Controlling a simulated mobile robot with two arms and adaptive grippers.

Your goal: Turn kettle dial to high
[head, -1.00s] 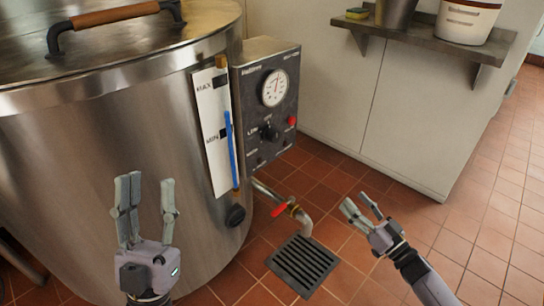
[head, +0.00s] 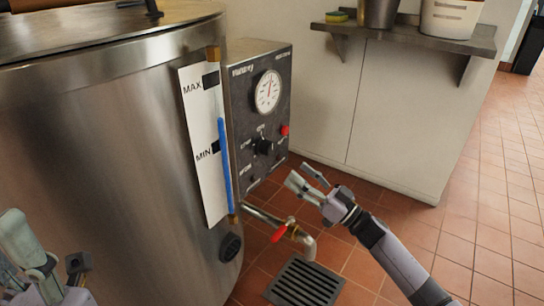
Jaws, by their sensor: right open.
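The big steel kettle (head: 100,130) fills the left of the head view. A dark control box (head: 245,100) is fixed to its right side. The box bears a round white gauge (head: 268,92), a black dial (head: 263,146) below it and a red button (head: 285,130). The dial's lettering is too small to read surely. My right gripper (head: 305,177) is open and empty, below and right of the dial, apart from the box. My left gripper (head: 22,250) is at the lower left edge, partly cut off, in front of the kettle; its jaw state is unclear.
A sight gauge with a blue level (head: 224,160) runs beside the box. A drain pipe with a red valve handle (head: 279,233) juts out above a floor grate (head: 305,282). A shelf (head: 420,36) holds buckets and a sponge. Tiled floor is clear at right.

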